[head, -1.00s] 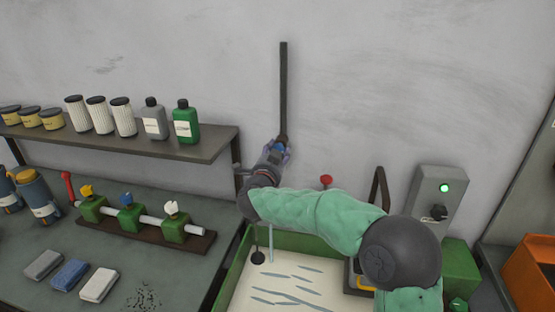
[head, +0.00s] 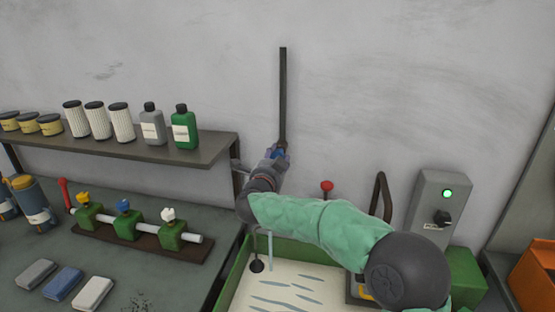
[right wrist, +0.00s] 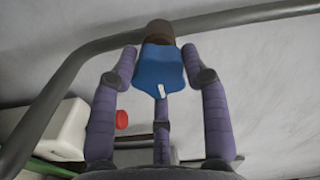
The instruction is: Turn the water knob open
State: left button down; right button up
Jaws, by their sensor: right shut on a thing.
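The water knob (right wrist: 160,72) is blue with a white mark that points down in the right wrist view. It sits on a brown fitting at a dark pipe (right wrist: 235,18). My right gripper (right wrist: 162,70) has its purple fingers on both sides of the knob and is shut on it. In the head view the right gripper (head: 274,156) is at the lower end of the vertical wall pipe (head: 283,95). Only a small blue bit of the knob shows there, mostly hidden by the fingers. My left gripper is not in view.
A green-rimmed basin (head: 236,272) with pale liquid lies below my right arm, with a thin pale blue vertical strip (head: 270,250) over it. A shelf (head: 205,150) with bottles and filters stands left. A grey control box (head: 433,205) with a green light is right.

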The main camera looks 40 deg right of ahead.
jog(key=shift+w+a+f+y, duration=0.3)
jog(key=shift+a+f, duration=0.1)
jog(key=shift+f, duration=0.1)
jog(key=o, duration=1)
jog(key=shift+o, duration=0.9)
jog(key=shift+w+a+r, duration=0.1)
jog(key=shift+w, duration=0.2)
jog(key=v, duration=1.2)
jog(key=shift+s, duration=0.25)
